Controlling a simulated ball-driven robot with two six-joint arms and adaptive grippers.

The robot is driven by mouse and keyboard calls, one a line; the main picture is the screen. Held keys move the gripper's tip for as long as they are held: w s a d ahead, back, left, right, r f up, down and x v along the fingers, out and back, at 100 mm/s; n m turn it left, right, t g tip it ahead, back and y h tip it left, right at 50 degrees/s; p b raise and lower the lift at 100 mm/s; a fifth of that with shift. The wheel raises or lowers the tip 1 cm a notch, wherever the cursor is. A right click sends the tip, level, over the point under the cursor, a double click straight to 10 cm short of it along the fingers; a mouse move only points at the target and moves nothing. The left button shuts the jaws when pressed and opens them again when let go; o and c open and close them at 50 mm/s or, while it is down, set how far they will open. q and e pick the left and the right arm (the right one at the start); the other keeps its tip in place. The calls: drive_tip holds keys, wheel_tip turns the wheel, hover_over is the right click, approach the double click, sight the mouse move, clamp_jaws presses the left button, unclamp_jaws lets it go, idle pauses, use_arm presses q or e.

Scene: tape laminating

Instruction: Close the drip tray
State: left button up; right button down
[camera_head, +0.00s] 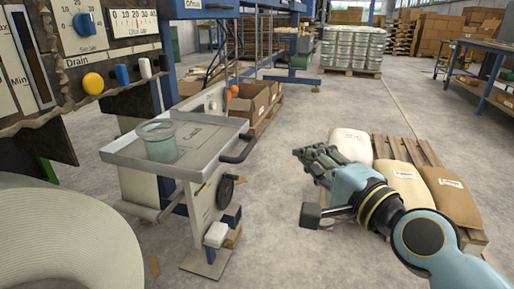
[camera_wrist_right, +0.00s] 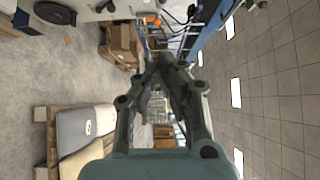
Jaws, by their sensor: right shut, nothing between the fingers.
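A black bar handle (camera_head: 240,150) is at the tray's right side. My right gripper (camera_head: 302,155) is to the right of the handle, apart from it, with its fingers pointing left. In the right wrist view the fingers (camera_wrist_right: 167,65) come together with nothing between them. My left gripper is not in view.
A control panel with knobs (camera_head: 93,83) is at upper left, above a large cream roll (camera_head: 60,240). Cardboard boxes (camera_head: 257,103) stand behind the cabinet. Sacks on a pallet (camera_head: 400,180) lie near my right arm. The floor between cabinet and pallet is clear.

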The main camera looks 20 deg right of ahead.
drive_tip(key=w+a, duration=0.5)
drive_tip(key=w, duration=0.6)
drive_tip(key=shift+w+b, duration=0.3)
drive_tip(key=shift+w, duration=0.1)
